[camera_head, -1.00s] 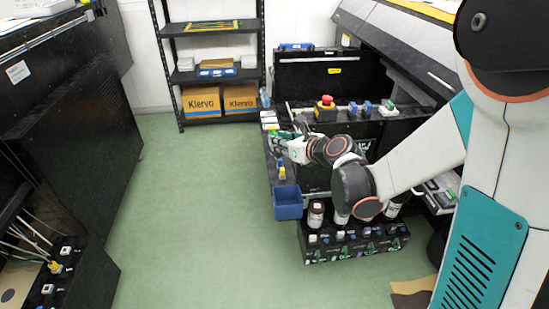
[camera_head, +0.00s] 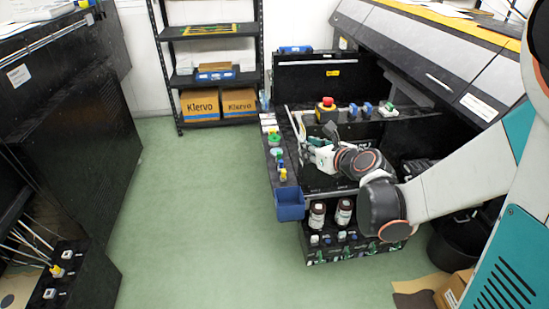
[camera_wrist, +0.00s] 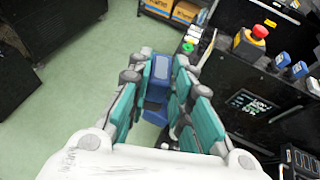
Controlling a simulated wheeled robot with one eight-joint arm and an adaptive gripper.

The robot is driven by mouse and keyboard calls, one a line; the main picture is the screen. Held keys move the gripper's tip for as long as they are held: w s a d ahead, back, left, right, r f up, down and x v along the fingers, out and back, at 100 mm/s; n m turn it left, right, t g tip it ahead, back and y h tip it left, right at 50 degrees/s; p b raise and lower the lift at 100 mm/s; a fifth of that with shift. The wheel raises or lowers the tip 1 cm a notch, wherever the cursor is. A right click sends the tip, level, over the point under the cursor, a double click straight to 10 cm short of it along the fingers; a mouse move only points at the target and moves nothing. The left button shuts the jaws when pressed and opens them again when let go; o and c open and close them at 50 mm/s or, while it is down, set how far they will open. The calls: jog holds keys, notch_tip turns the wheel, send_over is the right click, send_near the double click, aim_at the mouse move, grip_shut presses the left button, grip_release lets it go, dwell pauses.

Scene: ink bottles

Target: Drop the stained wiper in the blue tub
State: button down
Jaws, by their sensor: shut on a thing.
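The blue tub (camera_head: 290,207) hangs at the near end of the narrow ledge on the left of the black machine. My gripper (camera_head: 309,142) is above and behind the tub, a little to its right, over the machine. The wiper is not clear in the head view.
Small bottles with coloured caps (camera_head: 276,150) line the ledge. A red emergency button (camera_head: 326,104) stands on the machine's rail. Brown bottles (camera_head: 317,213) stand below, right of the tub. The green floor (camera_head: 200,220) left of the tub is clear.

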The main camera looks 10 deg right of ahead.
jog(key=w+d+f+b, duration=0.3)
jog(key=w+f, duration=1.2)
jog(key=w, duration=0.2)
jog(key=w+f+b, duration=0.2)
jog(key=w+f, duration=0.2)
jog(key=f, duration=0.9)
jog(key=w+f+b, duration=0.1)
jog(key=w+f, duration=0.3)
jog(key=f, duration=0.9)
jog(key=shift+w+d+b, duration=0.2)
jog(key=shift+d+b, duration=0.15)
jog(key=shift+d, duration=0.05)
jog(key=c, duration=1.4)
grip_release()
jog(key=shift+o, duration=0.2)
jog(key=v, duration=0.7)
jog(key=shift+s, duration=0.2)
